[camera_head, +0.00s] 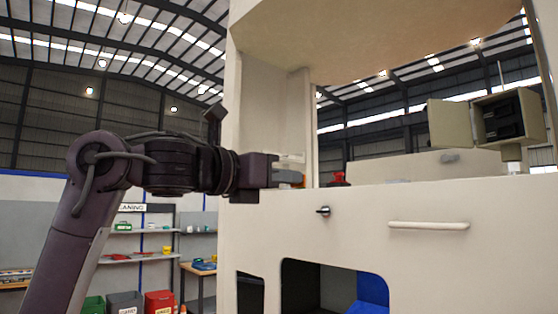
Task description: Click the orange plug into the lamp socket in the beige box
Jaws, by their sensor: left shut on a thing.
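My left gripper (290,172) reaches in from the left at the dispenser's inner edge. It is shut on the orange plug (291,179), of which only a small orange part shows between the fingers. A small beige box (481,123) with its door (450,123) swung open to the left stands at the far right, well apart from the gripper. Dark sockets (504,120) show inside it; I cannot tell which is the lamp socket. My right gripper is out of view.
Shelves (140,257) stand behind at left.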

